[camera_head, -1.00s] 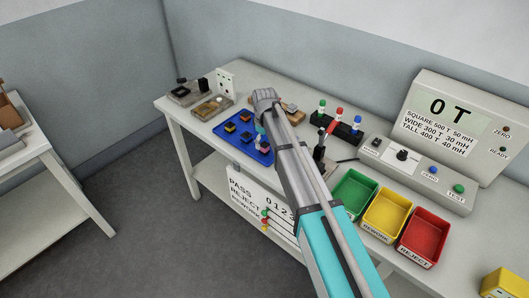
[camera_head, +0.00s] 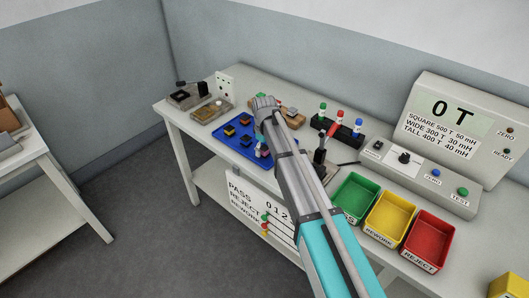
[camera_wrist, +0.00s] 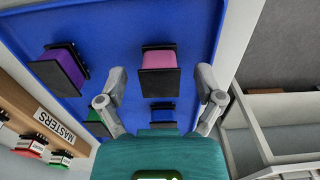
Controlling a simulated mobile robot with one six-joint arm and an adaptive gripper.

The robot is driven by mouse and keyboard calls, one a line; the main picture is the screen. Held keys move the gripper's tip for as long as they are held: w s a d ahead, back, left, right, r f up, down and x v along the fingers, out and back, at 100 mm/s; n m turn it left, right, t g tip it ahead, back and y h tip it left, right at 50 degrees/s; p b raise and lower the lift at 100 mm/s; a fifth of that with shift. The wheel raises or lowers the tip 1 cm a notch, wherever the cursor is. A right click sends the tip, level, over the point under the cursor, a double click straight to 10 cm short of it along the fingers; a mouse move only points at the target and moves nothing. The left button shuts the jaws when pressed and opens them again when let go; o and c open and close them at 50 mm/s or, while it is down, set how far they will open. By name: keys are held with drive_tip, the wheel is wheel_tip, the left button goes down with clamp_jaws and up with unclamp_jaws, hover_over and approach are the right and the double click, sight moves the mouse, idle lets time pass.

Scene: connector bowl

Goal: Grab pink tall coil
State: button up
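In the wrist view, the pink coil (camera_wrist: 158,59) has black end plates and stands on the blue tray (camera_wrist: 205,22). My gripper (camera_wrist: 158,85) is open and empty, with its fingertips to the left and right just below the pink coil in the picture. The fingers do not visibly touch it. A purple coil (camera_wrist: 62,70) stands to the left, and a blue coil (camera_wrist: 162,113) lies below, between the fingers in the picture. In the head view, the tray (camera_head: 222,147) is partly hidden behind my arm, and my gripper is not clear there.
A wooden MASTERS rack (camera_wrist: 40,110) flanks the tray. Beyond the arm stand a green bin (camera_head: 354,197), yellow bin (camera_head: 390,218) and red bin (camera_head: 426,240). A tester display (camera_head: 445,115) stands at the back right. Another coil (camera_wrist: 97,124) is partly hidden by the left finger.

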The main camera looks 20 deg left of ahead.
clamp_jaws()
drive_tip(key=shift+r, duration=0.2)
idle(0.3)
wheel_tip(320, 180, up, 2)
drive_tip(key=p, duration=0.2)
drive_tip(key=shift+r+p, duration=0.1)
drive_tip(key=shift+p, duration=0.2)
drive_tip(key=s+d+r+p, duration=0.7)
drive_tip(key=s+r+p, duration=0.3)
drive_tip(key=s, duration=0.2)
drive_tip(key=shift+d+r, duration=0.15)
drive_tip(key=shift+r, duration=0.1)
